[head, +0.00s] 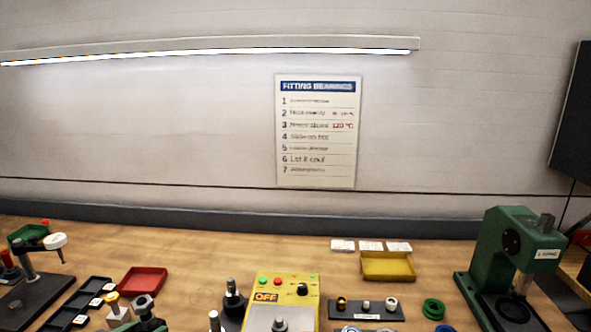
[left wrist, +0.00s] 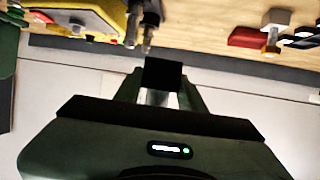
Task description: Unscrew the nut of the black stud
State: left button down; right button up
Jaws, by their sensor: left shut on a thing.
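The black stud (head: 233,287) stands upright left of the yellow control box, its thin tip pointing up. A dark stud also shows at the top of the left wrist view (left wrist: 149,16), which is upside down. I cannot tell whether a nut sits on it. My left gripper (head: 146,317) is at the bottom edge of the head view, left of the black stud and apart from it. It is shut on what looks like a grey nut (head: 143,301). In the left wrist view the dark fingertips (left wrist: 162,76) mostly hide what is held. My right gripper is not in view.
The yellow control box (head: 288,282) stands right of the stud. A silver stud (head: 214,321) stands close on its left. A green press (head: 503,250) stands far right.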

pick_arm(q)
jog(key=s+d+f+m+g+h+b, duration=0.1)
jog(key=s+d+f+m+g+h, duration=0.1)
jog(key=s+d+m+g+h, duration=0.5)
jog(key=d+f+m+g+h, duration=0.2)
jog(key=d+m+g, duration=0.4)
jog(key=d, duration=1)
jog(key=shift+w+m+h, duration=0.2)
jog(key=shift+m+h, duration=0.3)
jog(key=shift+m, duration=0.6)
